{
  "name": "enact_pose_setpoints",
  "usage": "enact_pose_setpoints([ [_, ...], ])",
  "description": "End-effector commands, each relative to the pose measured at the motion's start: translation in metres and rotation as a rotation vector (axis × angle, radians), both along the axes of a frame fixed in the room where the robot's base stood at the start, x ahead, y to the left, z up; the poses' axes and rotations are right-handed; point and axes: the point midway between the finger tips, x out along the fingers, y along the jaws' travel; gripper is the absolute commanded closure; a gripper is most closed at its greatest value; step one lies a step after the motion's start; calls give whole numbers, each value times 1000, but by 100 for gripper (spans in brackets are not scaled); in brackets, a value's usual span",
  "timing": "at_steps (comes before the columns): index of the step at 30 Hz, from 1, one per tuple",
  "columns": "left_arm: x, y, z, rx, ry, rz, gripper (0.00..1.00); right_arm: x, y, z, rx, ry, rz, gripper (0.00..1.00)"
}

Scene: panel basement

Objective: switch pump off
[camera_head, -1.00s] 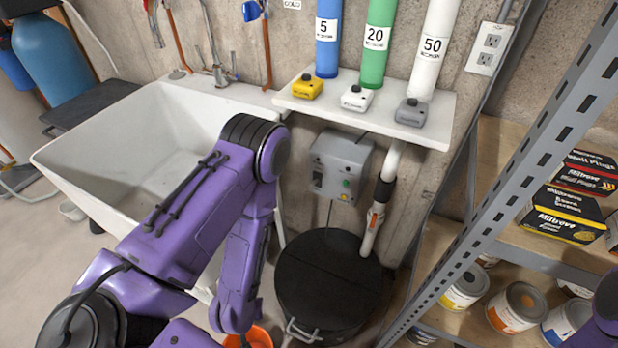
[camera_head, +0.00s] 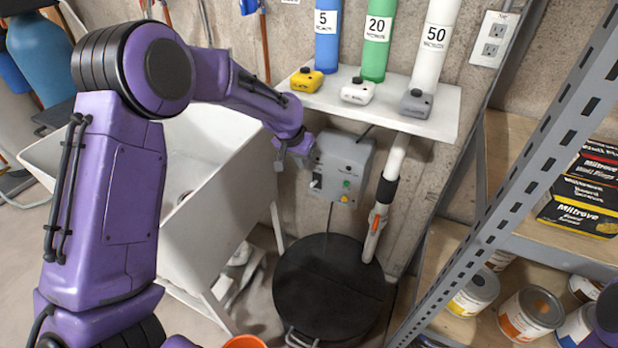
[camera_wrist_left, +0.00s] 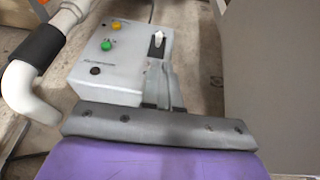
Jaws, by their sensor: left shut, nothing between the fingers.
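The grey pump control box (camera_head: 345,160) hangs on the concrete wall below the white shelf. It has a switch with a pale lever on a dark plate (camera_wrist_left: 157,47), a green light (camera_wrist_left: 106,45), an amber light (camera_wrist_left: 117,25) and a black button (camera_wrist_left: 95,71). I cannot tell which setting the lever is in. My left gripper (camera_head: 312,158) is at the box's left side in the head view. In the wrist view its shut, empty fingers (camera_wrist_left: 165,85) point at the switch and lie just short of the lever; contact is unclear. My right gripper is out of view.
The shelf (camera_head: 445,115) with coloured tubes juts out above the box. A white pipe (camera_head: 393,170) runs down beside it to the black round lid (camera_head: 330,285). A white sink (camera_head: 205,200) stands left, a metal rack (camera_head: 520,160) with cans right.

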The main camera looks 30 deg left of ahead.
Motion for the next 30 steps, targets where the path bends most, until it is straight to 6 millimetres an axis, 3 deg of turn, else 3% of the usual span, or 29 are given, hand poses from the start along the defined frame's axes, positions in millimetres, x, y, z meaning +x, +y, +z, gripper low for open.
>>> enact_pose_setpoints([
  [5, 6, -1, -19, 0, 3, -1, 100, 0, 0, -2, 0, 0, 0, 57],
  [16, 29, -3, -83, 1, 2, 0, 100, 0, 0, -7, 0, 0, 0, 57],
  [21, 34, -4, -93, 1, 0, 0, 100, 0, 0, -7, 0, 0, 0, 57],
  [30, 34, -4, -94, 0, 0, 0, 100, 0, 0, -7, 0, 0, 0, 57],
])
